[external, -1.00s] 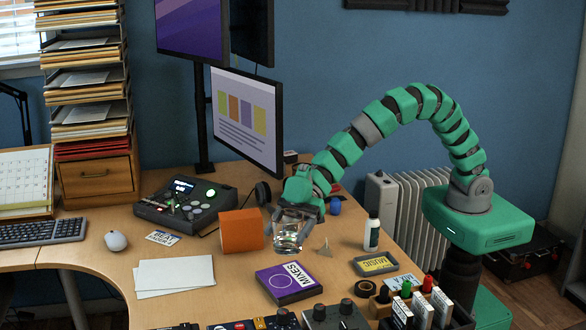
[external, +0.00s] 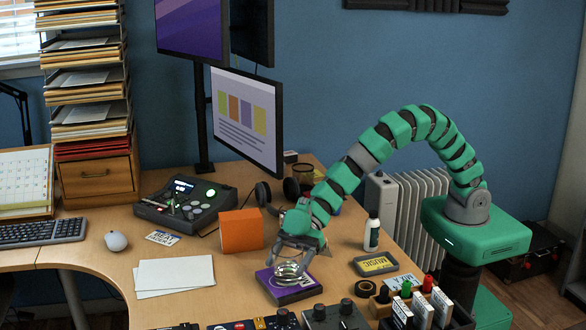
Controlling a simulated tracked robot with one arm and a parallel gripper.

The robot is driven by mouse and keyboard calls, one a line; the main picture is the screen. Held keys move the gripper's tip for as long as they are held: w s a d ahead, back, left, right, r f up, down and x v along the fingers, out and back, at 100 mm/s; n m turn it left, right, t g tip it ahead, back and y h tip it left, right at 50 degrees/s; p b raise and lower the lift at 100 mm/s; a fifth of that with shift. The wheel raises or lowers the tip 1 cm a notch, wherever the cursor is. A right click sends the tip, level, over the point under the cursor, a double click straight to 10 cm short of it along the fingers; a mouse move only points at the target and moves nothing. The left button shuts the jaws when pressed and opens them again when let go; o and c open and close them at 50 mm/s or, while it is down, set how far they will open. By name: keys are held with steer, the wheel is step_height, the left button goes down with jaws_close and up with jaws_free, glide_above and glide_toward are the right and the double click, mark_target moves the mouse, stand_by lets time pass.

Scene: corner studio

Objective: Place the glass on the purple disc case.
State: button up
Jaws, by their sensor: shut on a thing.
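The clear glass (external: 287,271) is over the purple disc case (external: 298,293), which lies flat on the desk. The glass overlaps the case in the picture, and I cannot tell whether its base touches it. My gripper (external: 288,262) points down and is shut on the glass. The glass and gripper hide much of the case's top, including most of its lettering.
An orange box (external: 241,231) stands to the left of my gripper. A white bottle (external: 371,234) and a yellow music cassette (external: 376,264) are to the right. Pedals and knobbed boxes (external: 335,316) line the front edge. White papers (external: 174,275) lie to the left.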

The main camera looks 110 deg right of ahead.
steer(key=o, duration=1.2)
